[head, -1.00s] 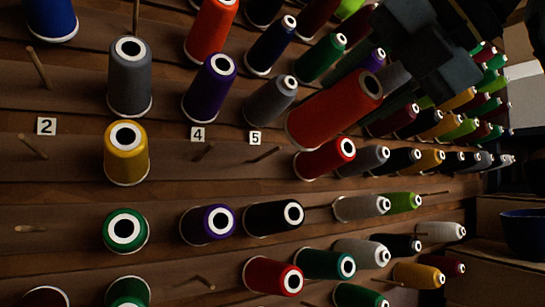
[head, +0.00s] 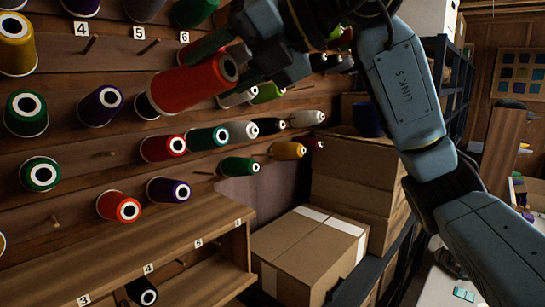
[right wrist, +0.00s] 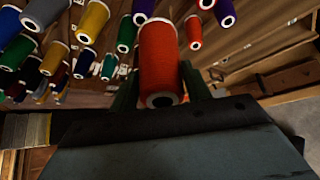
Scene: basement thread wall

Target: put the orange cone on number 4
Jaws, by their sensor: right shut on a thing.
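The orange cone (head: 190,88) is held in my right gripper (head: 222,62), in front of the thread wall and tilted in the head view. It also shows upright between the dark green fingers in the right wrist view (right wrist: 158,58). The gripper is shut on the cone near its narrow, white-ringed end. The number 4 tag (head: 81,29) is at upper left in the head view, with a bare wooden peg (head: 90,45) just below it. The cone is to the right of and lower than that peg, apart from it. My left gripper is not in view.
Several cones stand on the rows below, including a red one (head: 163,147) and a purple one (head: 101,105). A lower wooden shelf (head: 150,245) has another 4 tag (head: 148,268). Cardboard boxes (head: 310,250) stand at the right.

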